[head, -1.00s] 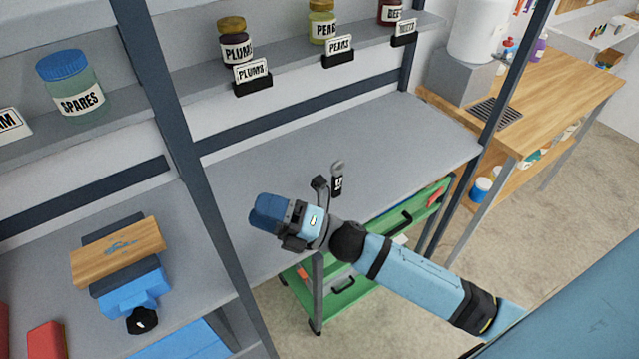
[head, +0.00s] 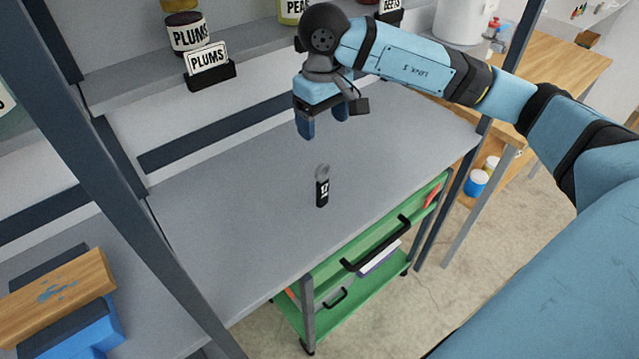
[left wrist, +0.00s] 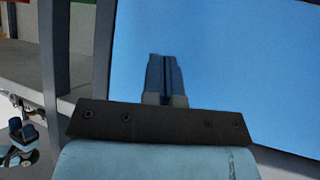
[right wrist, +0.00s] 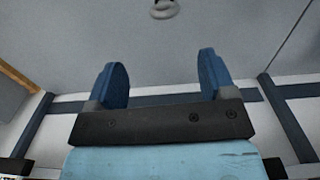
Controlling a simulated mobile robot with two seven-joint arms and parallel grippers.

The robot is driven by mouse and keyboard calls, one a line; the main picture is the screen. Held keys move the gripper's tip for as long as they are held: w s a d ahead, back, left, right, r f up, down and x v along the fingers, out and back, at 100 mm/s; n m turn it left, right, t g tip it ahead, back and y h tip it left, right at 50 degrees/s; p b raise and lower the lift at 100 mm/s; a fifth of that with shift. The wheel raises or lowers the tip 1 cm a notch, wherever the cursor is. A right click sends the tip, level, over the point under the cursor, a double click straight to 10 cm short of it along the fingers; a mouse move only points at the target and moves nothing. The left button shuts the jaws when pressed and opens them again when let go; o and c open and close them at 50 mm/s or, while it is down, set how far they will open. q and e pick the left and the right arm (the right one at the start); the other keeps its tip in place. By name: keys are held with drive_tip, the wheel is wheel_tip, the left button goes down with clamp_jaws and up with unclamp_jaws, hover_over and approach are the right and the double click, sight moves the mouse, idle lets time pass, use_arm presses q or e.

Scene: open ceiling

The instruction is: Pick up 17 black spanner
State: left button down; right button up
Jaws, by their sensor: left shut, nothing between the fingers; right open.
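The black spanner (head: 322,190) lies on the grey bench top (head: 240,215) in the head view. It has a black handle with a white number label and a grey ring end. My right gripper (head: 322,130) is open and empty, above the bench, with its fingers pointing down and the spanner lying apart below. In the right wrist view the open fingers (right wrist: 160,82) frame empty space, and the ring end (right wrist: 165,9) of the spanner shows at the top edge. My left gripper (left wrist: 163,75) is shut and empty in the left wrist view, in front of a plain blue surface.
A shelf (head: 255,50) with jars and label stands runs above the bench's back. A blue vice (head: 85,335) with a wooden block (head: 55,295) is at lower left. A dark upright post (head: 120,190) stands left of the spanner. A green drawer trolley (head: 375,285) is under the bench.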

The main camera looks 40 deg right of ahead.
sight(322, 163)
wheel_tip(322, 163, down, 8)
drive_tip(key=shift+s+r, duration=0.1)
drive_tip(key=shift+r, duration=0.05)
drive_tip(key=f, duration=0.1)
drive_tip(key=f+p, duration=0.1)
drive_tip(key=f, duration=0.2)
drive_tip(key=shift+s+a+f, duration=0.1)
drive_tip(key=shift+s+a, duration=0.25)
drive_tip(key=shift+f, duration=0.5)
drive_tip(key=c, duration=1)
drive_tip(key=shift+w+r, duration=0.1)
drive_tip(key=shift+c, duration=0.2)
